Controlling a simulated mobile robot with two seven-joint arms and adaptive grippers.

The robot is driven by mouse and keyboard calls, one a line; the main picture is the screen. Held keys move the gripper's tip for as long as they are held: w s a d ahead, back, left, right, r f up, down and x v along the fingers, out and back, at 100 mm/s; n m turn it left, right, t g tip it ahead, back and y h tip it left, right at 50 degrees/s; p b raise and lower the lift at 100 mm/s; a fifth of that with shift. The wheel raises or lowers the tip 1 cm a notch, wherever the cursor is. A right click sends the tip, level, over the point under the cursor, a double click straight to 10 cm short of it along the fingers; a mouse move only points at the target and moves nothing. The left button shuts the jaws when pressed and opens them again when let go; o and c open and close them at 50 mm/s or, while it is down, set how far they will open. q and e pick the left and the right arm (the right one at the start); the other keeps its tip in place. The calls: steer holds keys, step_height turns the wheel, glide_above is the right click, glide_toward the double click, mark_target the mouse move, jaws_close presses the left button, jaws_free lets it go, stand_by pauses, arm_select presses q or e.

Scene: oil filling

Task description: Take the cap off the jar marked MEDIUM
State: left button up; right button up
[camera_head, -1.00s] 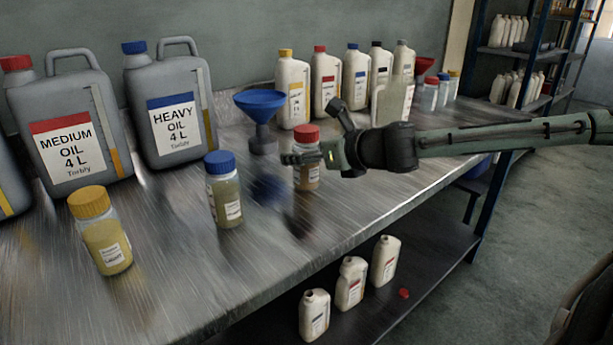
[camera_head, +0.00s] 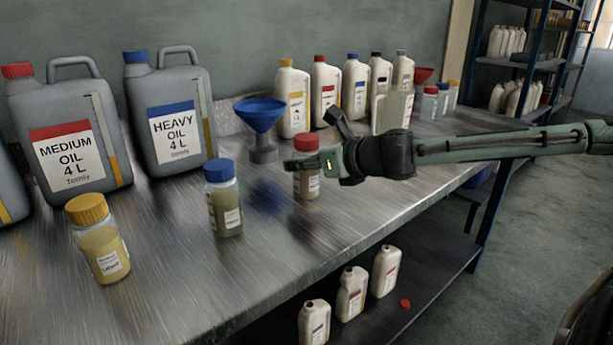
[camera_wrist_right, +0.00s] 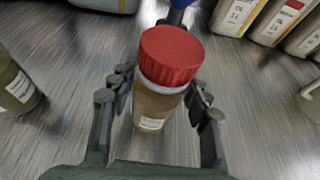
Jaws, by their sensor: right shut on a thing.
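A small jar (camera_head: 307,186) with a red cap (camera_head: 306,142) stands upright on the metal bench. Its label is too small to read, but its red matches the MEDIUM OIL jug. My right gripper (camera_head: 310,165) comes in from the right and is shut on this jar, below the cap. In the right wrist view the red cap (camera_wrist_right: 170,55) is seated on the jar (camera_wrist_right: 155,108), with one finger on each side of the body. My left gripper is not in view.
A blue-capped jar (camera_head: 223,203) and a yellow-capped jar (camera_head: 103,245) stand to the left. Behind are the MEDIUM OIL jug (camera_head: 105,125), the HEAVY OIL jug (camera_head: 205,80), a blue funnel (camera_head: 262,120) and several white bottles (camera_head: 324,88). The front of the bench is clear.

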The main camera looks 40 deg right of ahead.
mark_target(306, 139)
steer(key=shift+r+p, duration=0.3)
steer(key=shift+r, duration=0.3)
steer(key=r, duration=0.2)
steer(key=a+r+p, duration=0.1)
steer(key=shift+s+r, duration=0.25)
steer(key=shift+r, duration=0.15)
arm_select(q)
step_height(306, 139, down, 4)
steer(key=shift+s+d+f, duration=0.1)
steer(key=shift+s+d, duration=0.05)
arm_select(e)
steer(key=s+a+r, duration=0.6)
steer(key=a, duration=0.2)
steer(key=shift+s+a, duration=0.15)
steer(key=shift+s, duration=0.1)
steer(key=o, duration=0.7)
steer(key=shift+c, duration=0.2)
jaws_close()
